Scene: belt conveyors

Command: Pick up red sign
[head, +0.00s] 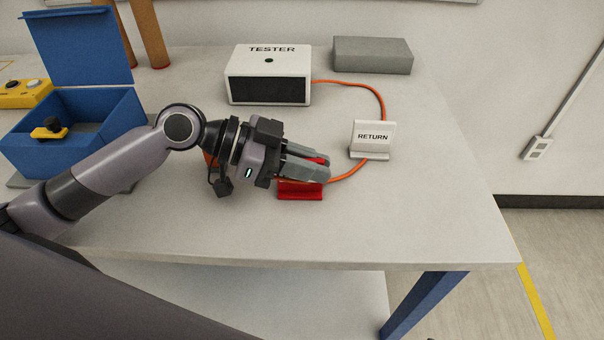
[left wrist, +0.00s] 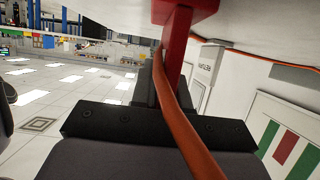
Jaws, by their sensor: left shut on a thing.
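The red sign (head: 301,190) is at the front middle of the table, partly hidden by my left gripper. My left gripper (head: 322,167) reaches in from the left and is shut on the sign's upright part. In the left wrist view the red sign (left wrist: 178,45) stands between the fingers, with its wider base at the top of the picture. An orange cable (left wrist: 180,110) runs across the gripper there. My right gripper does not show.
A white TESTER box (head: 269,85) stands behind, with an orange cable running past the white RETURN sign (head: 373,138). A grey block (head: 372,54) lies at the back. An open blue box (head: 85,145) stands left. The table's right front is clear.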

